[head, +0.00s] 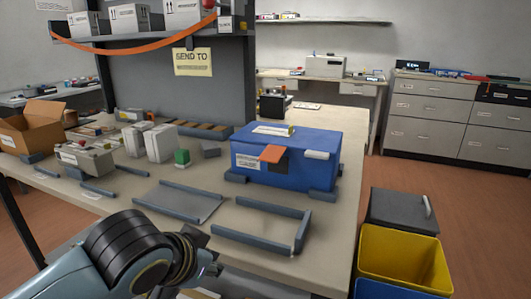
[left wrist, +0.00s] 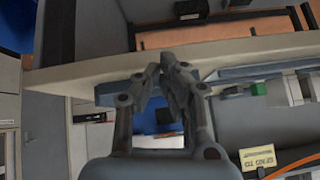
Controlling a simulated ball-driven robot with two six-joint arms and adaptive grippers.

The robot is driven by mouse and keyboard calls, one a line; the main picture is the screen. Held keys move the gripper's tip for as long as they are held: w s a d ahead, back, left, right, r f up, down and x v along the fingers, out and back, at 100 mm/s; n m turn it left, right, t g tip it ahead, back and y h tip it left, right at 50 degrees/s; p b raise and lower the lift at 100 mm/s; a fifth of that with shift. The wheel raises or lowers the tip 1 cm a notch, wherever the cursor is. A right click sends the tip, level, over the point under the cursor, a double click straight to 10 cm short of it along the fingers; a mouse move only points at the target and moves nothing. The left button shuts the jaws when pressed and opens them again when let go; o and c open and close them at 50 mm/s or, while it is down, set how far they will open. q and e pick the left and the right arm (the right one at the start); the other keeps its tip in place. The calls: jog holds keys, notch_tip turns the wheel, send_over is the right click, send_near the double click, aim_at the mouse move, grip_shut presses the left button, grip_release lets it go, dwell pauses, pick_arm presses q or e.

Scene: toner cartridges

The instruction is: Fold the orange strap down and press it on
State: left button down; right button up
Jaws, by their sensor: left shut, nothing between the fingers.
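The blue case (head: 315,172) stands on the right part of the workbench. The short orange strap (head: 272,153) sticks outward from the upper front of the case like a raised flap. A dark patch (head: 284,165) shows on the front face just beside and below it. My left gripper (head: 212,266) is low in front of the bench, apart from the case and strap. In the left wrist view its fingers (left wrist: 163,70) are shut and empty, and they partly hide the blue case (left wrist: 149,120) behind them. My right gripper is not in view.
A grey tray (head: 180,201) and an open-sided grey frame (head: 258,240) lie on the bench before the case. White boxes (head: 160,143) and a green block (head: 182,157) stand left of it. A yellow bin (head: 400,257) stands on the floor at right.

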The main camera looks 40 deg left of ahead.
pick_arm(q)
jog(key=w+a+r+n+t+y, duration=0.1)
jog(key=w+a+r+t, duration=0.1)
jog(key=w+r+t, duration=0.5)
notch_tip(320, 180, up, 9)
jog(key=t, duration=0.1)
send_over(265, 152)
jog(key=s+d, duration=0.3)
jog(key=s, duration=0.2)
jog(key=shift+n, duration=0.3)
jog(key=shift+w+d+f, duration=0.1)
jog(key=shift+f, duration=0.95)
jog(key=shift+w+d+f, duration=0.1)
jog(key=shift+f, duration=0.9)
